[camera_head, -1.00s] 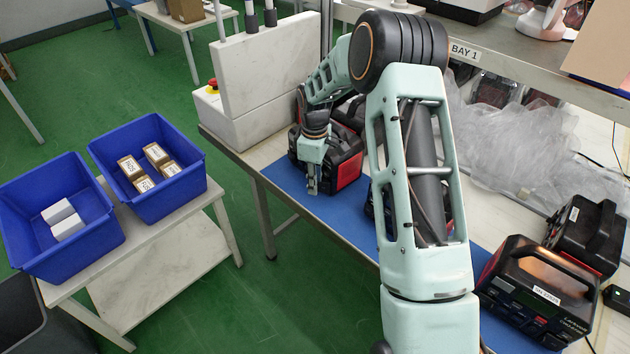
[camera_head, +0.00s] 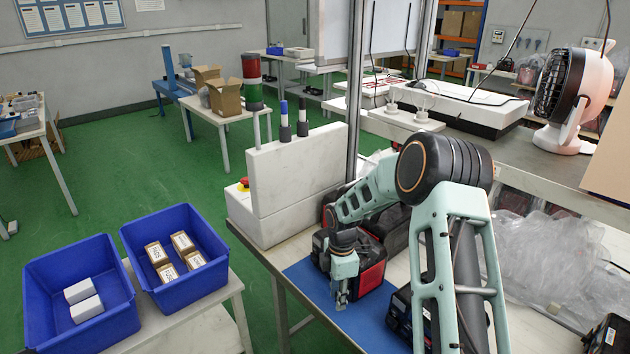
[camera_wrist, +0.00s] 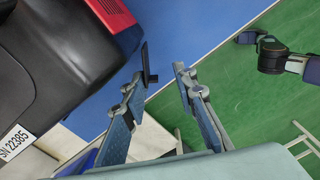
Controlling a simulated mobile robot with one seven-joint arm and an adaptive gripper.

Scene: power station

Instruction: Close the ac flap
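A black and red power station (camera_head: 372,272) stands on the blue mat (camera_head: 300,272) on the bench. In the wrist view its dark body (camera_wrist: 65,50), with a white serial label, fills the upper left. A thin black piece (camera_wrist: 148,62) sticks out beside its red part, close to the left fingertip; it may be the AC flap, but I cannot tell for certain. My gripper (camera_wrist: 160,75) is open, with a gap between its fingertips and nothing held. In the head view my gripper (camera_head: 341,300) points down just in front of the power station. Contact with the black piece is unclear.
A second power station (camera_head: 400,312) is partly hidden behind my arm. A white block stand (camera_head: 295,190) rises at the bench's left end. Blue bins (camera_head: 75,290) with boxes stand on a low table at left. Green floor lies between.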

